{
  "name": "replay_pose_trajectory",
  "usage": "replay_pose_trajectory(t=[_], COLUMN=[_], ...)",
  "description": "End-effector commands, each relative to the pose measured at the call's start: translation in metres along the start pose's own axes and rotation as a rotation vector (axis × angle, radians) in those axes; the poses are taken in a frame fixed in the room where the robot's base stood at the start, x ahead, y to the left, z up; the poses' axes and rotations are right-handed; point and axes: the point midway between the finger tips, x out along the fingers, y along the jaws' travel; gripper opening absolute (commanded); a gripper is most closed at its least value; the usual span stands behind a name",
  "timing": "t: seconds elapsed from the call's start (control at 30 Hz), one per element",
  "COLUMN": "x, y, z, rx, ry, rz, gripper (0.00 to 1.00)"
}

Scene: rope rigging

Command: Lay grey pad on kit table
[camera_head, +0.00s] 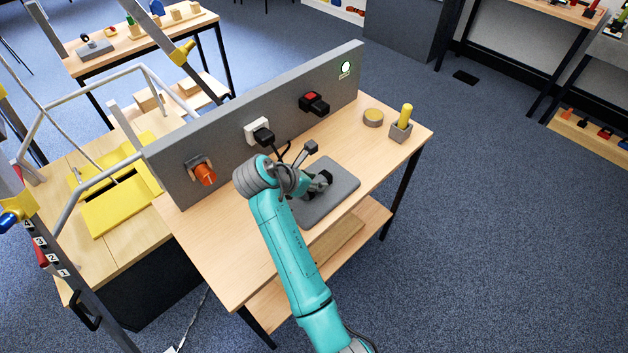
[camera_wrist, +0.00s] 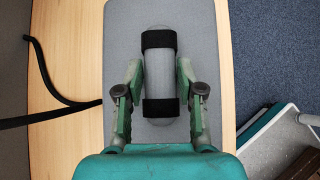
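The grey pad (camera_head: 340,190) lies flat on the light wooden table in front of an upright grey panel. It also shows in the wrist view (camera_wrist: 205,30). A grey cylinder with two black bands (camera_wrist: 159,72) lies lengthwise on the pad. My gripper (camera_head: 320,183) is down over the pad. In the wrist view my gripper (camera_wrist: 160,75) has one finger on each side of the cylinder, close to it. The fingers look apart, with thin gaps; contact cannot be made out. In the head view my arm hides part of the pad and cylinder.
The grey panel (camera_head: 225,150) carries an orange knob (camera_head: 204,174), a black plug (camera_head: 264,136) and a red-and-black switch (camera_head: 313,102). A black cable (camera_wrist: 50,80) runs beside the pad. A round tin (camera_head: 373,117) and a yellow-topped block (camera_head: 401,125) stand at the table's right end.

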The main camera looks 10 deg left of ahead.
Motion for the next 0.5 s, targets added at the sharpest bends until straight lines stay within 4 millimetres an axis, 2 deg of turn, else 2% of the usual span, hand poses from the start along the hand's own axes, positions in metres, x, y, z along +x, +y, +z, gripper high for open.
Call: replay_pose_trajectory(t=[0.03,0.07,0.1,0.37,0.5], x=[0.0001,0.0001,0.0001,-0.0002,-0.007], y=[-0.0001,-0.0001,-0.0002,-0.0001,0.0003], z=[-0.0002,-0.0001,-0.0001,0.0002,0.0019], rx=[0.0,0.0,0.0,0.0,0.0], ry=[0.001,0.001,0.001,0.001,0.0], rz=[0.0,0.0,0.0,0.0,0.001], gripper=[0.52,0.59,0.62,0.62,0.62])
